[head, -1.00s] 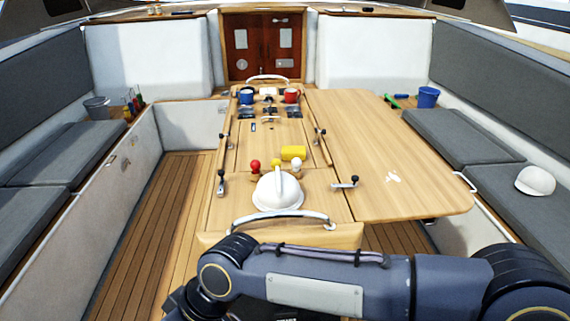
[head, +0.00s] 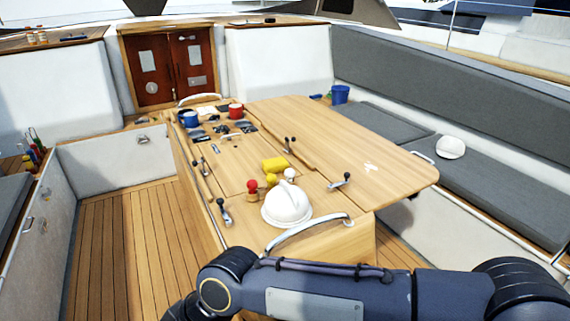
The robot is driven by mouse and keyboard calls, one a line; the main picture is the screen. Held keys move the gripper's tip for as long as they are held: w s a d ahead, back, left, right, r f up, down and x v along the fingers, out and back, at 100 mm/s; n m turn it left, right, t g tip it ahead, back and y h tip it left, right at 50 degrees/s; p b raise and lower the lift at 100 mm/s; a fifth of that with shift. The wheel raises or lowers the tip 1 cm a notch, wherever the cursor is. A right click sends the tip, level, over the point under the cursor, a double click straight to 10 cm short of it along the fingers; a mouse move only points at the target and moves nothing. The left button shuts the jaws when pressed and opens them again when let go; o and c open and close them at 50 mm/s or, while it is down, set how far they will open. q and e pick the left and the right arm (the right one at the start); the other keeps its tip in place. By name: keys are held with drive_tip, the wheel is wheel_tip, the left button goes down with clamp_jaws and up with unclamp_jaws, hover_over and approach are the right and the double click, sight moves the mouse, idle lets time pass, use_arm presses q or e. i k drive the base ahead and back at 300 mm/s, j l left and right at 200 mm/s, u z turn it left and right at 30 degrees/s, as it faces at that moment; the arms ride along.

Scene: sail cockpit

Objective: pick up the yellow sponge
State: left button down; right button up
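The yellow sponge (head: 274,164) lies on the wooden cockpit table (head: 345,150), near the middle of its narrower section. It sits just behind a small group of knobbed pieces: a red one (head: 252,186), a yellow one (head: 271,179) and a white one (head: 289,174). A white domed object with a ridge (head: 287,205) stands in front of them. One of my arms crosses the bottom of the head view, well short of the sponge. Neither gripper shows in the view.
A blue mug (head: 188,119) and a red mug (head: 236,111) stand at the table's far end. Metal rails (head: 300,228) and black-knobbed levers edge the table. A white cap (head: 450,147) and a blue bucket (head: 340,94) rest on the right bench. The left floor (head: 130,240) is clear.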

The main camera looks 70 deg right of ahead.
sight(277, 165)
drive_tip(key=i+l+z, duration=0.15)
drive_tip(key=i+z, duration=0.85)
drive_tip(key=i+j+z, duration=0.35)
drive_tip(key=i+z, duration=0.6)
drive_tip(key=i+j+z, duration=0.15)
drive_tip(key=i+z, duration=0.2)
drive_tip(key=z, duration=0.15)
drive_tip(key=i+j+z, duration=0.3)
drive_tip(key=z, duration=0.15)
drive_tip(key=i+j+z, duration=0.3)
drive_tip(key=j+z, duration=0.15)
